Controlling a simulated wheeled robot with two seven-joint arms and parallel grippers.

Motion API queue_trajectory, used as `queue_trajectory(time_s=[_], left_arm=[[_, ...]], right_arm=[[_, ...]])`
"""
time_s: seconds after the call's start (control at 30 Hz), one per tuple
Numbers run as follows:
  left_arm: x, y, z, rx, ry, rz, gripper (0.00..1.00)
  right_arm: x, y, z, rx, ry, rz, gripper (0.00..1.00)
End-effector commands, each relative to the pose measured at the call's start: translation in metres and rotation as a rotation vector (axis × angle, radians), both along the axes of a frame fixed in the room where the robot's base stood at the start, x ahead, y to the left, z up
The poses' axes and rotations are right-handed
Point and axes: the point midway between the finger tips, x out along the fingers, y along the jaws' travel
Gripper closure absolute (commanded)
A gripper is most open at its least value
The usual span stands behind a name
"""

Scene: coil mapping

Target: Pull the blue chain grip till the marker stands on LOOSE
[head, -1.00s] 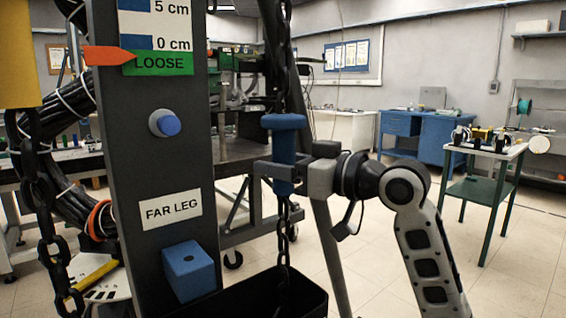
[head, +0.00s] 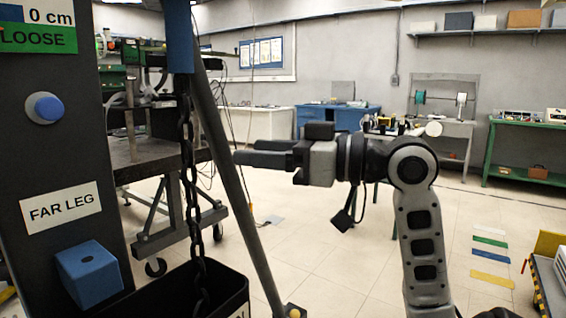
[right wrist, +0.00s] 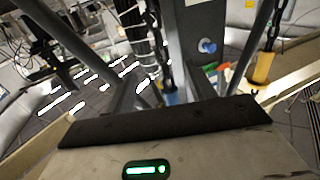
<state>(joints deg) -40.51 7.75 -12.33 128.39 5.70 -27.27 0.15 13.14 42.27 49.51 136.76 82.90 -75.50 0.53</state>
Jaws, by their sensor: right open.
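The blue chain grip (head: 180,38) hangs at the top of the head view, partly cut off, with its dark chain (head: 190,190) running down below it. A bit of blue, likely the same grip, shows beyond the fingers in the right wrist view (right wrist: 172,97). My right gripper (head: 243,158) is open and empty, right of the chain and lower than the grip. The green LOOSE band (head: 38,39) is on the dark post at the upper left. The orange marker is outside the head view; a small orange patch beside green shows in the wrist view. My left gripper is not in view.
The dark post carries a blue button (head: 44,108), a FAR LEG label (head: 60,207) and a blue block (head: 88,274). A black bin (head: 225,290) stands under the chain. A slanted grey leg (head: 235,175) passes behind it. Open floor lies to the right.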

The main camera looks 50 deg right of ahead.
Motion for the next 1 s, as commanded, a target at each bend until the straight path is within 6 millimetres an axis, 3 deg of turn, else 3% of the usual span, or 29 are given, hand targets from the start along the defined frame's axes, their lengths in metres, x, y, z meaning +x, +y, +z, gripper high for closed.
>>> queue_trajectory(time_s=[0.1, 0.3, 1.0], left_arm=[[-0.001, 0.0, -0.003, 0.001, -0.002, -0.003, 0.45], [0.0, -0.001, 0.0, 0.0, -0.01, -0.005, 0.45], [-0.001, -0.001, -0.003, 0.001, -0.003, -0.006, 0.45]], right_arm=[[-0.015, -0.007, -0.001, 0.0, 0.001, -0.001, 0.45], [-0.026, -0.011, 0.0, -0.002, 0.001, 0.0, 0.45], [-0.027, -0.011, 0.0, -0.001, 0.001, 0.0, 0.45]])
